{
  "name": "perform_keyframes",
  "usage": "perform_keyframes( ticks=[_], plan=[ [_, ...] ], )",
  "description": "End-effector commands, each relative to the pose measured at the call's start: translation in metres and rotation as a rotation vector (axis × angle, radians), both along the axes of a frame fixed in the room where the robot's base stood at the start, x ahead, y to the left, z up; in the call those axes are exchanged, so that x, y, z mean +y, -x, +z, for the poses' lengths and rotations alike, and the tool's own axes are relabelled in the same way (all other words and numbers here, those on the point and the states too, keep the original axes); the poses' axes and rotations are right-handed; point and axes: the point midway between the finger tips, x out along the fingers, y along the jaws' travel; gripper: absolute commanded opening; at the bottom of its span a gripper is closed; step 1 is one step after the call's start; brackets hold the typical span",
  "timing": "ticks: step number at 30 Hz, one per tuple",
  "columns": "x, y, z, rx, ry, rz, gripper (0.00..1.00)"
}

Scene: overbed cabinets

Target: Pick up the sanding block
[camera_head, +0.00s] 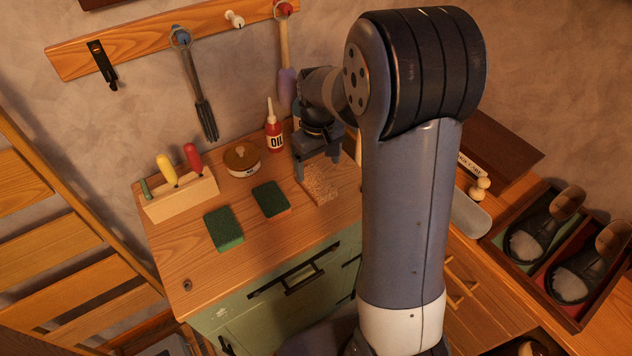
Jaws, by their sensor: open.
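A flat, speckled tan block (321,184), which looks like the sanding block, lies on the wooden cabinet top (200,275). My gripper (319,168) is open and points down at the far edge of this block. Its two fingers are apart, with nothing seen held between them. I cannot tell whether the fingers touch the block or hover above it. Two green-topped pads lie to the left: a nearer one (223,228) and one (270,199) beside the tan block. My arm hides the cabinet top to the right.
A red oil bottle (273,133) and a round tin (241,159) stand behind the pads. A wooden holder (180,196) with yellow and red handles stands at the left. Tools hang from a wall rail (140,45). The cabinet top's front left is clear.

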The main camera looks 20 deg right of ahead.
Motion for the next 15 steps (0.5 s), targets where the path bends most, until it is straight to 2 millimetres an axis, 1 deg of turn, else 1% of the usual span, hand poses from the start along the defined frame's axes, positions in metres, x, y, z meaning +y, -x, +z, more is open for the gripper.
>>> perform_keyframes(
  ticks=[4, 11, 15],
  plan=[
    [0.001, 0.002, -0.011, 0.003, 0.000, 0.000, 0.82],
    [0.002, 0.004, -0.046, 0.004, -0.001, -0.001, 0.82],
    [0.002, 0.003, -0.054, 0.000, -0.001, -0.001, 0.82]
  ],
)
